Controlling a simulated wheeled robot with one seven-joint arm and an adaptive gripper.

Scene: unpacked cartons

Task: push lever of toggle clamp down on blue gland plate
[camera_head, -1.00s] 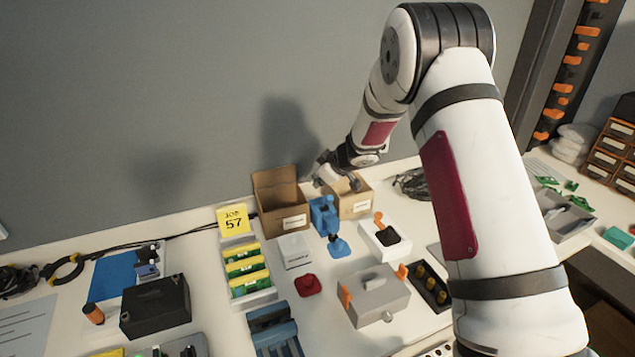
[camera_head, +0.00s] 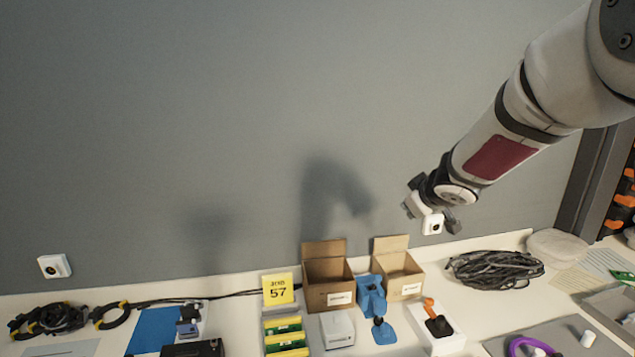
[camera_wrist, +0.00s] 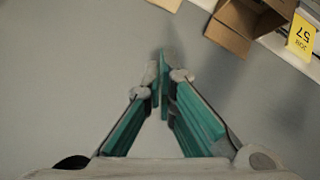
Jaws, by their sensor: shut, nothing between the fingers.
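A flat blue plate (camera_head: 150,332) lies at the left of the bench in the head view. A blue upright device (camera_head: 372,297) with a blue foot stands right of centre. An orange lever (camera_head: 429,307) stands on a white block beside it. My gripper (camera_head: 418,205) is high above the bench before the grey wall, far from these. In the wrist view its fingertips (camera_wrist: 160,76) are together and empty.
Two open cartons (camera_head: 328,290) stand at the back by a yellow job 57 sign (camera_head: 278,289). A black cable coil (camera_head: 494,269) lies to the right. The air above the bench is clear.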

